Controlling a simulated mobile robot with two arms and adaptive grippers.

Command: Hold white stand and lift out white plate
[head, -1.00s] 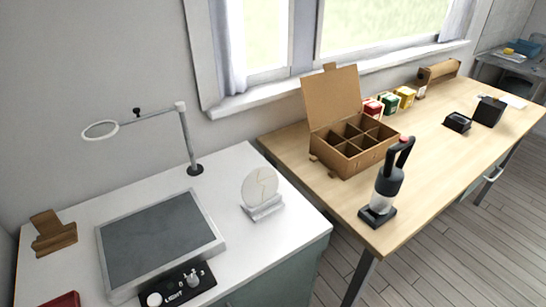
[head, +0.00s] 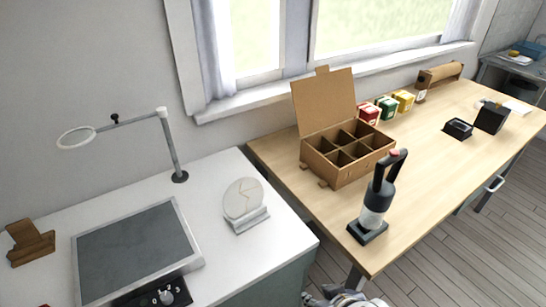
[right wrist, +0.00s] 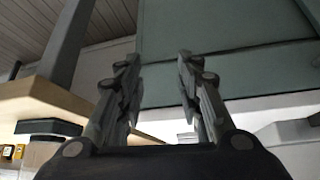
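The white plate (head: 242,197), round with thin seam lines on its face, stands upright in the white stand (head: 247,221). The stand sits on the white counter (head: 285,247), near its right side. One of my grippers or wrists shows only in part at the bottom edge of the head view, below the counter's right corner and apart from the plate and stand. In the right wrist view my right gripper (right wrist: 158,85) is open, with nothing between its fingers. My left gripper is not in view.
A grey panel (head: 135,250) and a ring lamp (head: 172,150) are left of the stand. A wooden table (head: 430,165) at right holds a divided cardboard box (head: 345,165) and a black-handled bottle device (head: 376,205). Counter space around the stand is clear.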

